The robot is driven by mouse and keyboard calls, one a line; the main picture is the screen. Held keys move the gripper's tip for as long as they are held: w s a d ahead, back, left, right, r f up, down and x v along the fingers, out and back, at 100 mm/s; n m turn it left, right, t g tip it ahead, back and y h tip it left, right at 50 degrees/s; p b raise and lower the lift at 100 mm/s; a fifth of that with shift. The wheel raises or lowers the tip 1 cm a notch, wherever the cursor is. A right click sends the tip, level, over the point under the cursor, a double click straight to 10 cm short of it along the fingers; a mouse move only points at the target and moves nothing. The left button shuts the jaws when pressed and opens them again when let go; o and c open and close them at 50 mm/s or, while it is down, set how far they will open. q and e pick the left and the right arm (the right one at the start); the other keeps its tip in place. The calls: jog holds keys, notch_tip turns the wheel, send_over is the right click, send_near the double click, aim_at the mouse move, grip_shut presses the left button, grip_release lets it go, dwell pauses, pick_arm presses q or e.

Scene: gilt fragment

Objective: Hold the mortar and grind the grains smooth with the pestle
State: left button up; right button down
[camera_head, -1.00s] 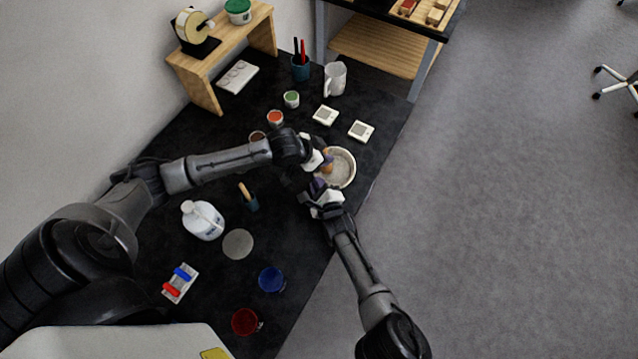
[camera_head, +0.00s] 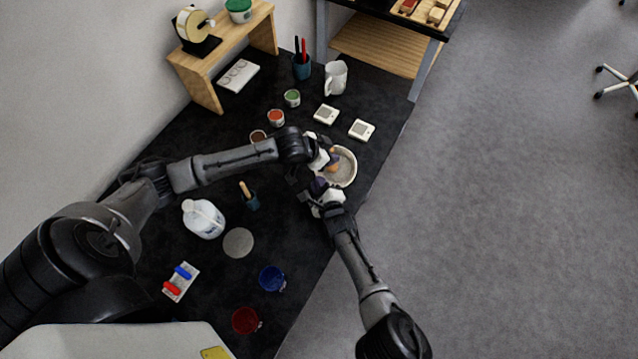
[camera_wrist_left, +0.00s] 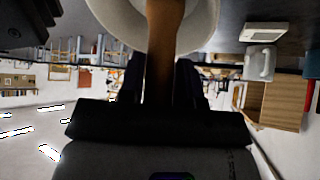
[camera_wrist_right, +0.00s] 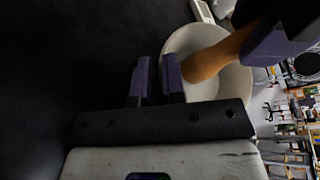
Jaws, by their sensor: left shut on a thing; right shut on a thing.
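The mortar (camera_head: 350,174) is a pale round bowl at the right edge of the dark table. The wooden pestle (camera_wrist_left: 163,40) is orange-brown and reaches down into the bowl. My left gripper (camera_head: 328,161) is shut on the pestle, over the left side of the bowl. My right gripper (camera_wrist_right: 158,75) is shut on the mortar's wall, with one finger inside the rim and one outside. The pestle (camera_wrist_right: 210,60) slants into the bowl in the right wrist view, its lower end against the inner surface. Individual grains cannot be made out.
Small paint pots (camera_head: 276,118) stand behind my left arm. A white bottle (camera_head: 203,219), grey disc (camera_head: 238,243), blue cup (camera_head: 271,278) and red cup (camera_head: 246,320) are nearer.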

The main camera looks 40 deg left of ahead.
pick_arm(q)
jog(key=shift+a+f, duration=0.1)
pick_arm(e)
jog(key=shift+s, duration=0.1)
pick_arm(q)
jog(key=shift+s+a+f, duration=0.1)
jog(key=shift+s+a, duration=0.6)
jog(key=shift+a, duration=0.05)
jog(key=shift+d, duration=0.25)
pick_arm(e)
jog(key=shift+f, duration=0.1)
pick_arm(q)
jog(key=shift+d, duration=0.75)
jog(key=shift+w+a, duration=0.65)
jog(key=shift+w, duration=0.15)
